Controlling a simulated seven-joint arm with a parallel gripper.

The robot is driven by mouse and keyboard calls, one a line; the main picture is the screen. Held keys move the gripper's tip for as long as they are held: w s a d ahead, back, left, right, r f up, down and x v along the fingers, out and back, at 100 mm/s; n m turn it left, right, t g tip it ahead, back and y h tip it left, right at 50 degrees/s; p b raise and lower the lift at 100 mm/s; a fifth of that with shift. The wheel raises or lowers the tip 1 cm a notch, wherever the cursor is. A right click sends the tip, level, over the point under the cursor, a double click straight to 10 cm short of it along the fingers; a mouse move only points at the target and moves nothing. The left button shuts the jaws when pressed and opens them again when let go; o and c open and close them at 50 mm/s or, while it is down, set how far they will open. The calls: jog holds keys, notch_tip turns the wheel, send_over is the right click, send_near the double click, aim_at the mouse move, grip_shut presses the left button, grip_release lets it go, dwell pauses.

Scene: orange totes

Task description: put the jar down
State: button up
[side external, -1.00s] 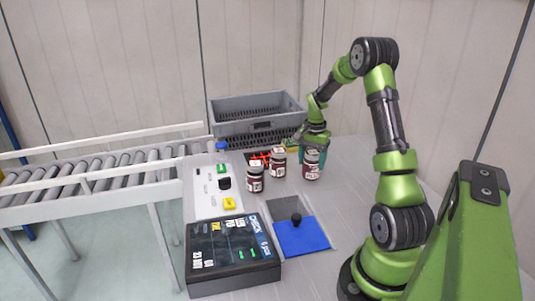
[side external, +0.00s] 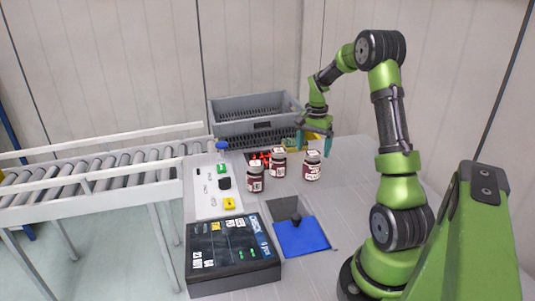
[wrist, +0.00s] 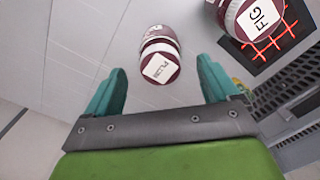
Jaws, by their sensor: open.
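The jar with the "PLUM" label (side external: 312,168) stands upright on the grey table, the rightmost of three dark red jars with white lids. In the wrist view, the plum jar (wrist: 160,58) lies just ahead of the gap between my teal fingers. My gripper (side external: 313,147) is open, with its fingers spread above and behind this jar and clear of its body. A second jar (side external: 278,168) stands to its left, and a third jar (side external: 255,183) is nearer the front left.
A grey crate (side external: 256,104) stands behind the jars. A black plate with a red grid (wrist: 268,42) lies by the fig jar. A roller conveyor (side external: 100,168) and a button panel (side external: 205,195) are at left, a screen (side external: 232,245) and blue pad (side external: 302,240) in front.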

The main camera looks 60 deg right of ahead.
notch_tip(320, 180, up, 7)
jog(key=shift+a+f, duration=0.1)
jog(key=shift+f, duration=0.05)
jog(key=w+a+r+n+t, duration=0.1)
jog(key=a+r+n+t, duration=0.2)
jog(key=a, duration=0.7)
jog(key=w+a+r+n+t, duration=0.1)
jog(key=a+r+n, duration=0.35)
jog(key=a, duration=0.55)
jog(key=s+a+n+t+y, duration=0.1)
jog(key=s+a+n, duration=0.2)
jog(key=a, duration=0.5)
jog(key=s+a+n+t+y, duration=0.1)
jog(key=s+a+n+t, duration=0.1)
jog(key=s+a, duration=0.3)
jog(key=a+n, duration=0.1)
jog(key=a, duration=0.2)
jog(key=shift+s, duration=0.2)
jog(key=shift+a+r+n, duration=0.1)
jog(key=shift+r+n, duration=0.05)
jog(key=shift+n, duration=0.1)
